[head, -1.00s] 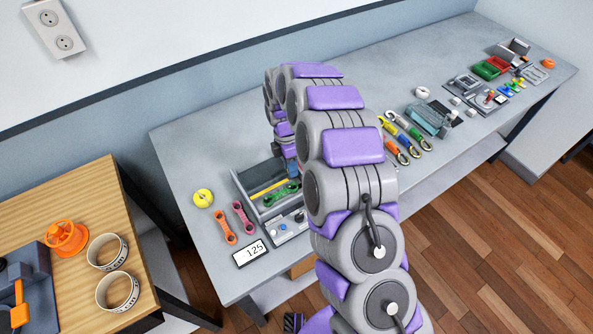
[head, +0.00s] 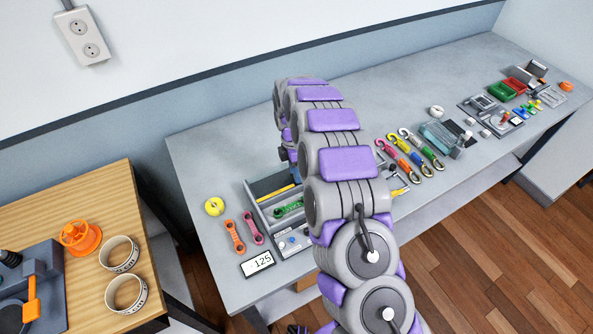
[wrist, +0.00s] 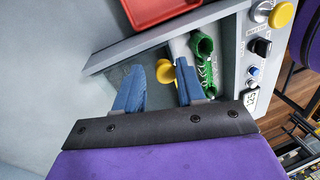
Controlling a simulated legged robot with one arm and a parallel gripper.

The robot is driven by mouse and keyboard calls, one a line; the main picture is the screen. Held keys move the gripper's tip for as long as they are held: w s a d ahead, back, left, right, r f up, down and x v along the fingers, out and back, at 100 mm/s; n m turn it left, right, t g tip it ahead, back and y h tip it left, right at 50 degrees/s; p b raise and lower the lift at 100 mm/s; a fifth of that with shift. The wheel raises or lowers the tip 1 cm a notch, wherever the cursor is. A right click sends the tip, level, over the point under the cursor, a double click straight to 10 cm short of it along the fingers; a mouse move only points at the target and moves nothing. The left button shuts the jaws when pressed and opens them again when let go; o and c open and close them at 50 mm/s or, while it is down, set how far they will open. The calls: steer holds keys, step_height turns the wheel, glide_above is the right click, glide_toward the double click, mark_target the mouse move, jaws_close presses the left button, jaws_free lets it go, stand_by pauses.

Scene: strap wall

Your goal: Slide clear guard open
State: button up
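My gripper (wrist: 160,66) is open in the wrist view, with its two blue fingers apart and nothing clearly held between them. In the head view my arm hides most of it, above the back of a grey tray. A teal see-through box (head: 440,134) stands farther right on the bench.
A red bin (wrist: 160,12) is beyond the tray. A panel with knobs and buttons (wrist: 253,72) borders it. Several carabiners (head: 421,149) lie right of my arm.

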steer(key=p+v, duration=0.2)
steer(key=v, duration=1.5)
steer(key=shift+r+p, duration=0.2)
steer(key=shift+p, duration=0.15)
